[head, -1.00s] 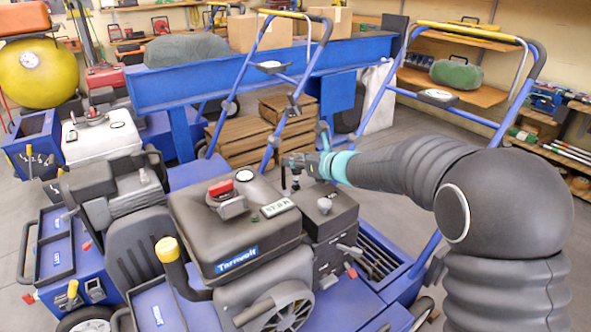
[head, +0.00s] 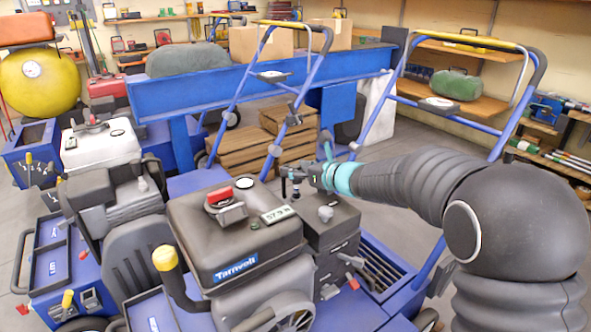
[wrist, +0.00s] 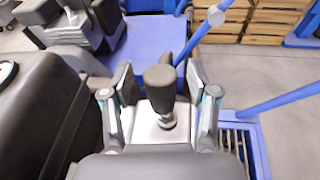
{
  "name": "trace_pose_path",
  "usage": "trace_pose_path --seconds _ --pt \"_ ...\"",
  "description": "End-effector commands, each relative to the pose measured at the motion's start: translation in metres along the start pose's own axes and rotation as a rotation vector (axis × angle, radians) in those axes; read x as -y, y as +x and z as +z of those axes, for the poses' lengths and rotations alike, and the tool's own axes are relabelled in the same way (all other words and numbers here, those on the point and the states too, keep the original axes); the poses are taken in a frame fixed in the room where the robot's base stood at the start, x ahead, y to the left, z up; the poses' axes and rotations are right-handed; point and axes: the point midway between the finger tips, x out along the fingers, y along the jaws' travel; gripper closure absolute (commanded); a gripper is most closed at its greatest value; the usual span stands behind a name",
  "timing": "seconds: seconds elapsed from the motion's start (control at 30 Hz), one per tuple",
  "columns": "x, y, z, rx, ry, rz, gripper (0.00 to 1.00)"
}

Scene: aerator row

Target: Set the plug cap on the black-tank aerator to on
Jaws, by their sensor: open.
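The black-tank aerator (head: 192,308) stands nearest, with a dark tank (head: 236,234) labelled Tarnvolt. My gripper (head: 290,181) is over the engine block at the tank's right side, pointing away from my arm. In the wrist view my gripper (wrist: 160,92) is open, one finger on each side of a dark plug cap (wrist: 160,82). The cap is upright above a pale round fitting on a silvery plate. The fingers are apart from the cap, with a gap on each side. I cannot tell how firmly it sits on the fitting.
A red-topped tank cap (head: 220,194) and a small hour display (head: 278,214) are on the tank. A grey knob (head: 326,213) stands on the block. The blue handle tubes (head: 447,190) rise close to my arm. A white-tank aerator (head: 100,148) stands behind left.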

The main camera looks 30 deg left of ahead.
Motion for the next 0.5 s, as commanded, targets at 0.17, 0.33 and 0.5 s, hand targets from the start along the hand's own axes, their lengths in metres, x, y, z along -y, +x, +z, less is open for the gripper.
trace_pose_path --seconds 0.17,0.33,0.5 --pt "0.000 -0.026 0.001 0.001 0.000 -0.002 0.41" --pt "-0.001 -0.060 0.001 0.001 0.000 -0.001 0.41" --pt "-0.002 -0.090 0.000 0.001 0.000 0.000 0.41"
